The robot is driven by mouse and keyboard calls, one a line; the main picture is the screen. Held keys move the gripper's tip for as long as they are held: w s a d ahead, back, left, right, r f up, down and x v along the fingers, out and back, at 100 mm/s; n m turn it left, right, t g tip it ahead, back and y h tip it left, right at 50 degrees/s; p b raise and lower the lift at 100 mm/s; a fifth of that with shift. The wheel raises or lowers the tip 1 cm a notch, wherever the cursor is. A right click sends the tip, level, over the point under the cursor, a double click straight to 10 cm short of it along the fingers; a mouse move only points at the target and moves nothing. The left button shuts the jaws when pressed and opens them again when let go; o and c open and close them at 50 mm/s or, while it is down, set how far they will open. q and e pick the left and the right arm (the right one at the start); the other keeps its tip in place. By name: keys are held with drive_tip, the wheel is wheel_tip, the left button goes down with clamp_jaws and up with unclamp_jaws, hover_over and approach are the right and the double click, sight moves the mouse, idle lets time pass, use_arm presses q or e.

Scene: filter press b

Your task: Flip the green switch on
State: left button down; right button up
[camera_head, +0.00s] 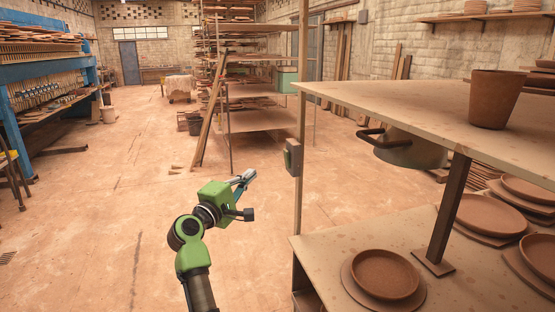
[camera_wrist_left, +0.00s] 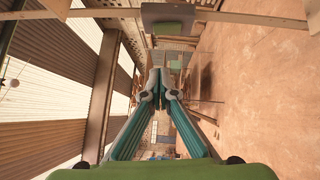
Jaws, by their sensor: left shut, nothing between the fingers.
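The switch (camera_head: 292,157) is a small dark box with a greenish face, fixed to the upright wooden post of the shelf, right of centre in the head view. In the left wrist view a grey box with a green face, likely the same switch (camera_wrist_left: 168,17), shows at the top. Whether it is on or off is too small to tell. My left gripper (camera_head: 251,175) is shut and empty. It is left of the switch and a little lower in the head view, apart from it. Its fingertips (camera_wrist_left: 160,88) meet in the left wrist view. My right gripper is not in view.
The wooden shelf (camera_head: 380,103) fills the right side, with a clay pot (camera_head: 495,98) on top and clay plates (camera_head: 386,274) below. A blue press (camera_head: 45,75) stands far left. The floor between is open.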

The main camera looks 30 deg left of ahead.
use_arm(q)
drive_tip(key=p, duration=0.2)
approach(287, 159)
drive_tip(key=w+a+r, duration=0.1)
drive_tip(key=w+a, duration=0.3)
drive_tip(key=a, duration=0.1)
drive_tip(key=shift+w+d+r+p, duration=0.2)
drive_tip(key=shift+w+d+p, duration=0.25)
drive_tip(key=shift+w, duration=0.35)
drive_tip(key=shift+w+d+r+p, duration=0.15)
drive_tip(key=shift+w+d+p, duration=0.2)
drive_tip(key=shift+w+d, duration=0.35)
drive_tip(key=shift+w+a, duration=0.15)
drive_tip(key=shift+a, duration=0.05)
drive_tip(key=shift+w+d+r+m+g+p, duration=0.2)
drive_tip(key=shift+m+g+p, duration=0.1)
drive_tip(key=shift+p, duration=0.45)
